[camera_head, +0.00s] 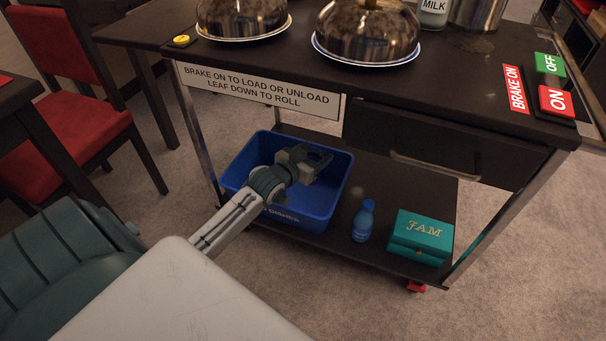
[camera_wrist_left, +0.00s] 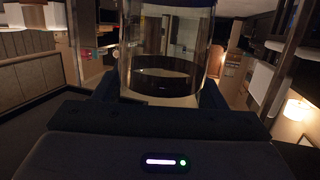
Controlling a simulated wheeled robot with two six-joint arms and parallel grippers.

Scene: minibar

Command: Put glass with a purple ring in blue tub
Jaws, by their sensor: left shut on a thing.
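The blue tub (camera_head: 310,205) stands on the lower shelf of the cart, at its left end. My left gripper (camera_head: 316,160) is over the tub's opening, at about the height of its rim in the picture. In the left wrist view a clear glass (camera_wrist_left: 165,45) stands between the fingers, and the gripper is shut on it. I cannot make out a purple ring on it. The glass is hard to see in the head view. My right gripper is not in view.
The dark cart top (camera_head: 275,62) overhangs the shelf and carries two domed dishes. A red chair (camera_head: 70,125) is at the left.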

